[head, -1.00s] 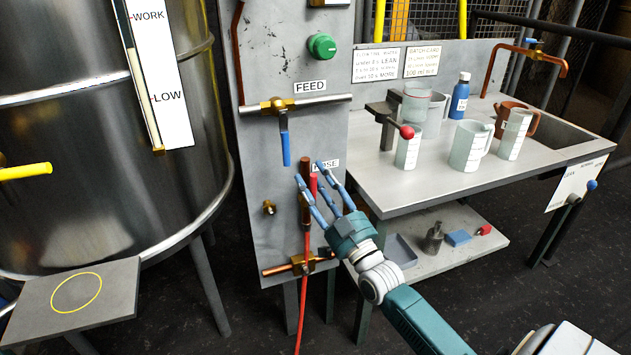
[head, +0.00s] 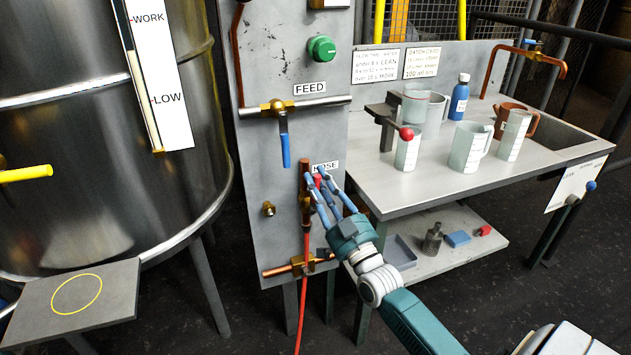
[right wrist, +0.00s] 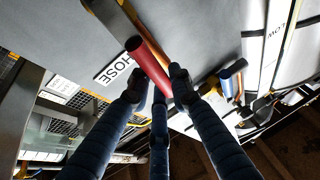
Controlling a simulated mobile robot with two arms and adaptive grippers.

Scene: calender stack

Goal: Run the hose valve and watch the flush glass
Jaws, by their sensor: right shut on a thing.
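The hose valve's red handle (head: 318,181) sits just below the HOSE label (head: 326,166) on the grey panel, beside a copper pipe. My right gripper (head: 322,178) is shut on this handle, its blue fingers around it. In the right wrist view the red handle (right wrist: 148,62) runs between the dark fingertips (right wrist: 160,92), its far end sticking out past them. A red hose (head: 303,290) hangs down from the pipe. I cannot pick out a flush glass with certainty; my fingers hide part of the valve. My left gripper is not in view.
The FEED valve's blue lever (head: 285,150) hangs down above, under a green knob (head: 321,48). A steel tank (head: 60,190) with a WORK/LOW gauge stands left. A table (head: 400,200) with jugs (head: 468,148) stands right, with a red-knobbed clamp (head: 406,133) near its left end.

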